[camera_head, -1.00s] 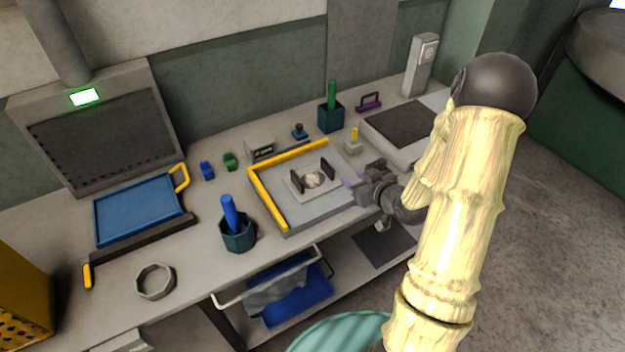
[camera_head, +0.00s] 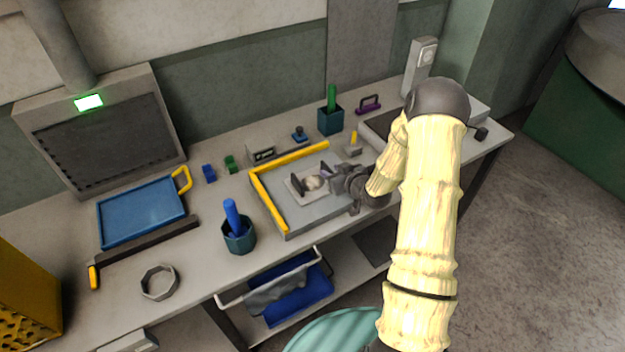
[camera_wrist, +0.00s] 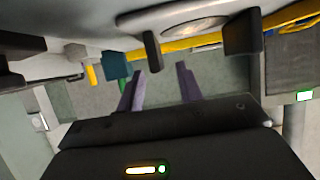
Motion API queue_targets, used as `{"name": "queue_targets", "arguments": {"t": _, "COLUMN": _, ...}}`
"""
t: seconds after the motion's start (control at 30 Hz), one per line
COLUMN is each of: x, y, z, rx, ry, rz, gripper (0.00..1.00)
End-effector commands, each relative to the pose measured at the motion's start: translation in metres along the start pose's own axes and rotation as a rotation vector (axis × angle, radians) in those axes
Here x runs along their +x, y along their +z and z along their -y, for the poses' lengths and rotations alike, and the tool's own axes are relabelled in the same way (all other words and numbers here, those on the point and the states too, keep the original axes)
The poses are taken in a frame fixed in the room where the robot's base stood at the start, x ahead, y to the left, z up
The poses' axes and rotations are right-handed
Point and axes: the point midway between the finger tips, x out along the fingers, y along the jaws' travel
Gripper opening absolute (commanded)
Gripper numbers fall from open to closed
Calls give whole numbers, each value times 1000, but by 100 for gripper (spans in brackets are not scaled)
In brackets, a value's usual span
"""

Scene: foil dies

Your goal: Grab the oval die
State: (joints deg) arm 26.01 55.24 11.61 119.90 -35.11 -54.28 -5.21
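A pale, rounded piece (camera_head: 313,183) sits on a small light plate (camera_head: 297,196) between dark upright blocks. It looks oval in the wrist view (camera_wrist: 195,27), but I cannot tell for sure that it is the oval die. My gripper (camera_head: 328,172) is at the right side of this plate, partly hiding it and its right block. In the wrist view, the two purple fingers of my gripper (camera_wrist: 160,70) are apart with nothing between them. The dark blocks (camera_wrist: 152,50) stand beyond the fingertips, near the oval piece.
The plate lies in a grey tray with a yellow edge (camera_head: 268,198). Behind it stand a yellow-handled tool (camera_head: 354,147), a teal cup (camera_head: 330,122), a blue stamp (camera_head: 300,135) and a purple-handled piece (camera_head: 369,104). A blue-rod cup (camera_head: 239,237) stands left in front.

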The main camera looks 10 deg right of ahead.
Motion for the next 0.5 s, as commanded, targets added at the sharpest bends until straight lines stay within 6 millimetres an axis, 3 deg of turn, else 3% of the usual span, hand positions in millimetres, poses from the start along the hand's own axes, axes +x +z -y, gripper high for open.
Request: {"name": "queue_targets", "arguments": {"t": 0.5, "x": 13, "y": -1, "z": 0, "rx": 0, "ry": -1, "rz": 1, "gripper": 36}}
